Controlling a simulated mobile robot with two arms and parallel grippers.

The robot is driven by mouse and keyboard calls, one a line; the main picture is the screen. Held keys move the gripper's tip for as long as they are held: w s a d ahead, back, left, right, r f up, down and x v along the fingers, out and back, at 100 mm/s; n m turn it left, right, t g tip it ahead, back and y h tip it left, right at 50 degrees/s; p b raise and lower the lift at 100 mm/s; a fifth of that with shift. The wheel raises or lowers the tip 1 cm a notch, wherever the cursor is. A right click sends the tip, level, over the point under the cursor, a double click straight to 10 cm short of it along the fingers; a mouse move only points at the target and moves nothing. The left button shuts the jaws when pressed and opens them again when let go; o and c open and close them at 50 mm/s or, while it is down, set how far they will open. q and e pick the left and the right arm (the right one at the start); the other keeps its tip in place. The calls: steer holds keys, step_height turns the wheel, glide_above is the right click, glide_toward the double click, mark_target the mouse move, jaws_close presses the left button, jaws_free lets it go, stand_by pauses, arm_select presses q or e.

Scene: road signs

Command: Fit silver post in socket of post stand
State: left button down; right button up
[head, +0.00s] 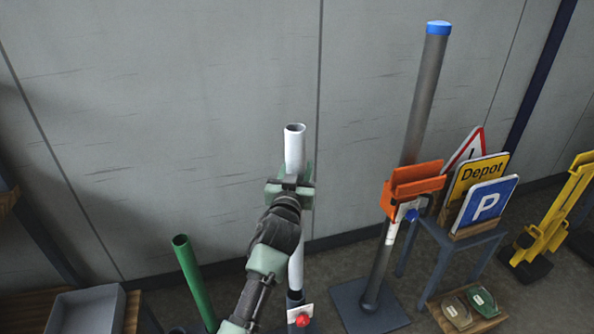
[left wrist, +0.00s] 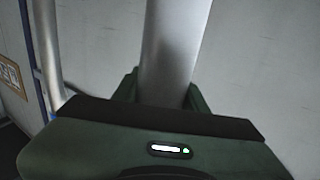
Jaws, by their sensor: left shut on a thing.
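The silver post (head: 295,148) stands about upright in the middle of the head view, its hollow top end showing. My left gripper (head: 291,186) is shut around its upper part. In the left wrist view the post (left wrist: 172,50) runs up from between the fingers (left wrist: 165,95). Below, the post meets the dark socket of the post stand (head: 295,299), which has a pale plate and a red knob (head: 302,320). My arm hides part of the post and stand. How deep the post sits in the socket I cannot tell. My right gripper is not in view.
To the right, a tall grey post (head: 425,95) with a blue cap and an orange clamp (head: 413,184) stands on a dark base. Signs (head: 487,205) rest on a small table beyond it. A green tube (head: 192,280) and grey bin (head: 88,312) are at left. A wall is behind.

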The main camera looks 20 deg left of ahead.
arm_select(q)
step_height(320, 180, down, 15)
steer(key=b, duration=1.3)
steer(key=shift+f, duration=0.35)
stand_by(0.4)
steer(key=c, duration=0.8)
jaws_free()
steer(key=shift+o, duration=0.5)
steer(key=shift+s, duration=0.1)
steer(key=s+d, duration=0.1)
steer(key=s, duration=0.6)
steer(key=shift+s+b, duration=0.4)
